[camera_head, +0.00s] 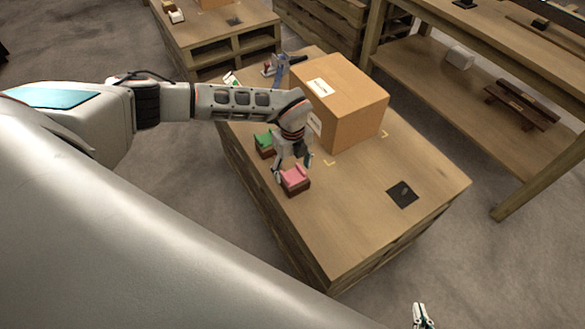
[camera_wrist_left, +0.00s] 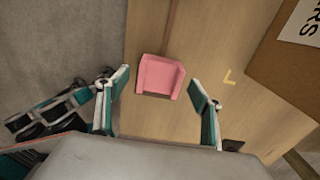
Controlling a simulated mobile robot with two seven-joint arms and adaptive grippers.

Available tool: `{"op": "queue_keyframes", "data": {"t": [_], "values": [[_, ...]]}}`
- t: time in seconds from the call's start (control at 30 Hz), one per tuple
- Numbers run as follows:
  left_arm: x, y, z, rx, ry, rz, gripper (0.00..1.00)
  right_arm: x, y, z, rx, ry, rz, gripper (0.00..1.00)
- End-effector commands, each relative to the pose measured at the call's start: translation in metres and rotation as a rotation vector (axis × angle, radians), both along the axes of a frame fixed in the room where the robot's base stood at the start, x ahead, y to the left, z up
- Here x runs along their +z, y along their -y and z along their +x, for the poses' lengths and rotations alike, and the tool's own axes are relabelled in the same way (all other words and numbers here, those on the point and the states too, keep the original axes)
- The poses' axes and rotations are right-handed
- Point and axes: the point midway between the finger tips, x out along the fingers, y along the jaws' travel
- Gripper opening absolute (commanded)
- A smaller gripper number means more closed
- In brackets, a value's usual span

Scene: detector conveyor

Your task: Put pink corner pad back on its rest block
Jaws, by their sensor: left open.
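The pink corner pad (camera_head: 294,175) sits on top of a dark brown rest block (camera_head: 297,188) near the table's left edge. In the left wrist view the pink pad (camera_wrist_left: 160,77) lies between the spread fingers, with free space on both sides. My left gripper (camera_head: 291,168) is open and empty, pointing down just above and behind the pad; it also shows in the left wrist view (camera_wrist_left: 159,80). My right gripper (camera_head: 422,318) shows only small at the bottom edge, far from the pad, and its jaw state is unclear.
A large cardboard box (camera_head: 345,103) stands close behind my left gripper. A green pad (camera_head: 264,139) sits on another brown block to the left. A black square (camera_head: 402,194) lies at the right of the wooden table (camera_head: 350,235). The table's front area is clear.

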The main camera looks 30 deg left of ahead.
Motion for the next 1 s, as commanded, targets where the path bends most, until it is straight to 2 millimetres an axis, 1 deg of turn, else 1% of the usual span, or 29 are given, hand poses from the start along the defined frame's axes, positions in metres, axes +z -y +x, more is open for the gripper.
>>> {"op": "queue_keyframes", "data": {"t": [0.17,0.4,0.6,0.7,0.8,1.0], "values": [[0.022,0.000,0.002,0.000,0.004,0.000,0.66,0.001,-0.001,0.000,0.000,0.001,0.003,0.00],[0.071,-0.001,0.002,0.000,0.004,0.000,0.66,0.001,-0.002,0.000,-0.001,0.002,0.004,0.00],[0.103,0.000,0.001,0.000,0.003,-0.001,0.66,0.001,-0.002,0.000,-0.001,0.002,0.005,0.00],[0.113,0.000,0.001,0.000,0.002,0.000,0.66,0.001,-0.002,0.000,-0.001,0.002,0.005,0.00],[0.118,0.000,0.001,-0.001,0.002,0.000,0.66,0.001,-0.002,0.000,-0.001,0.002,0.005,0.00],[0.119,0.000,0.000,0.000,0.001,-0.001,0.66,0.001,-0.002,0.000,-0.001,0.003,0.005,0.00]]}}
